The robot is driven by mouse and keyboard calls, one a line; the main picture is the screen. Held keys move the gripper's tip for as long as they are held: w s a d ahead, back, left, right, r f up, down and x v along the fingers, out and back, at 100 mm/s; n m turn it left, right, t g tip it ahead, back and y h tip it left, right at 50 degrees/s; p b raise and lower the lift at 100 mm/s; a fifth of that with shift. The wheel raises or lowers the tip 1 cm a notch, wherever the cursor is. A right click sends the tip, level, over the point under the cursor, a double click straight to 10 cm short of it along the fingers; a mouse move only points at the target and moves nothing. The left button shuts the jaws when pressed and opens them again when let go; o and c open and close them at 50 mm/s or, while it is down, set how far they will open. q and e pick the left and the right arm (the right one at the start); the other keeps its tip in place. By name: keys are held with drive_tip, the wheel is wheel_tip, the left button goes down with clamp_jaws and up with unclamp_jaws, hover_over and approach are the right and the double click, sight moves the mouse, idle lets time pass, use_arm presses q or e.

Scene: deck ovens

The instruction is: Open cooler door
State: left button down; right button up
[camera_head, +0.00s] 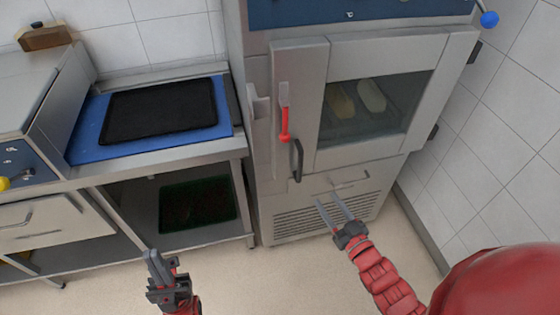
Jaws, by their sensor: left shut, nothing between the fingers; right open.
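The cooler door (390,68) is on the tall steel cabinet at the centre right. It looks closed, and its window shows two pale loaf-like items inside. A red-ended lever (284,122) and a dark curved handle (297,160) sit at the door's left edge. My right gripper (326,203) is open and empty, in front of the lower panel, below the handle and apart from it. My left gripper (153,256) is shut and empty at the lower left, in front of the steel table and away from the door.
A black tray (160,110) lies on a blue board (85,135) on the steel table at left. A dark green crate (198,203) stands on its lower shelf. A tiled wall (480,150) bounds the right side. The floor (250,285) in front is clear.

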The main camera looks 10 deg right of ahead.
sight(300, 162)
drive_tip(key=p+x, duration=0.1)
drive_tip(key=x, duration=1.6)
clamp_jaws()
idle(0.8)
